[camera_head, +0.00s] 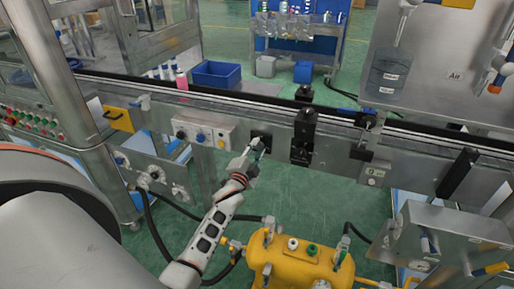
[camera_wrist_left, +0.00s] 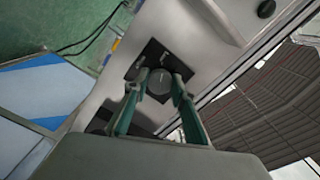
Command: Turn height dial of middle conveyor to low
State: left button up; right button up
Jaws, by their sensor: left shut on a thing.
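The height dial (camera_wrist_left: 160,82) is a round dark knob on a black plate (camera_wrist_left: 150,53) on the metal side of the middle conveyor (camera_head: 225,104). My left gripper (camera_wrist_left: 160,88) has its two green-grey fingers around the dial, one on each side, and is shut on it. In the head view my left gripper (camera_head: 256,150) reaches the black plate (camera_head: 261,138) on the conveyor's front; the dial itself is mostly hidden there. The marks on the plate are too small to read. My right gripper is not in view.
A yellow tank (camera_head: 295,262) with valves stands on the green floor below the conveyor. A control panel (camera_head: 203,133) is left of the dial and a black block (camera_head: 303,137) right of it. A pink can (camera_head: 182,82) and a blue bin (camera_head: 216,74) show behind.

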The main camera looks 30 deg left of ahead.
pick_arm(q)
jog(key=shift+n, duration=0.3)
jog(key=o, duration=1.1)
jog(key=v, duration=1.2)
